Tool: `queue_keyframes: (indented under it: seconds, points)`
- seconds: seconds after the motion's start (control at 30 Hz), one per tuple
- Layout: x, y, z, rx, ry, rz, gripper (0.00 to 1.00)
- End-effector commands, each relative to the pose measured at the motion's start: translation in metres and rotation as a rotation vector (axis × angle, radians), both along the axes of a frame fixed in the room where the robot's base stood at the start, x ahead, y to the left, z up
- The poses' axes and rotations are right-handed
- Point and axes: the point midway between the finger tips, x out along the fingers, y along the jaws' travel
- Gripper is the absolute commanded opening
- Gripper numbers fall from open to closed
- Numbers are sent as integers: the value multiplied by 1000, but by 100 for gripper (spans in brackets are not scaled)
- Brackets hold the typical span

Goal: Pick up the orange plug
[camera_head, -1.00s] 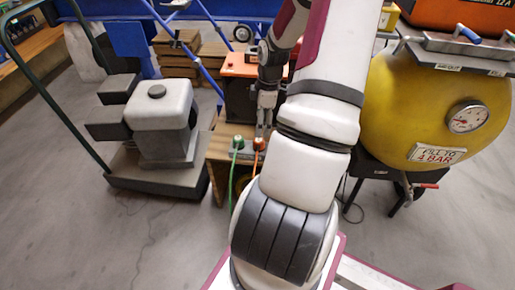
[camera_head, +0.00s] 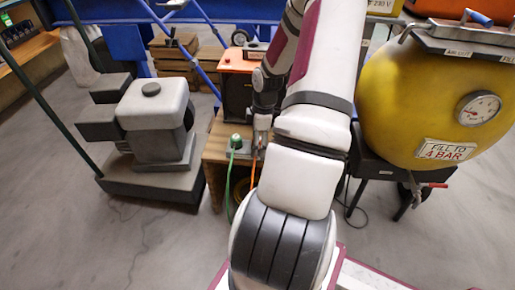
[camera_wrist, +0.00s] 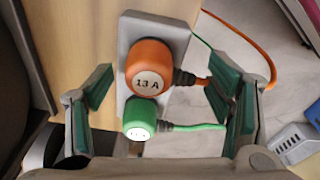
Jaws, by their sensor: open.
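The orange plug (camera_wrist: 149,66), marked 13 A, sits in a grey socket strip (camera_wrist: 127,33) on a wooden surface in the wrist view. The green plug (camera_wrist: 140,118) is beside it in the same strip. My gripper (camera_wrist: 160,84) is open, with one green-padded finger on each side of the orange plug and visible gaps between. The orange cable leaves the plug towards the right finger. In the head view my gripper (camera_head: 262,132) hides the orange plug, while the green plug (camera_head: 235,142) shows just to its left.
The strip rests on a wooden box (camera_head: 215,150). An orange-topped black unit (camera_head: 238,80) stands close behind my gripper. A yellow tank (camera_head: 430,100) is to the right, and a grey machine (camera_head: 155,110) on a dark base is to the left. Open floor lies front left.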

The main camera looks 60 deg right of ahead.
Motion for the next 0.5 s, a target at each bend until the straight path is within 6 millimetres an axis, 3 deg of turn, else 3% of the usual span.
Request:
queue_keyframes:
  seconds: [0.2, 0.43, 0.5]
  points:
    - [0, 0, 0, -1, 0, -1, 74]
    - [0, 0, 0, -1, 0, -1, 22]
    - [0, 0, 0, -1, 0, -1, 22]
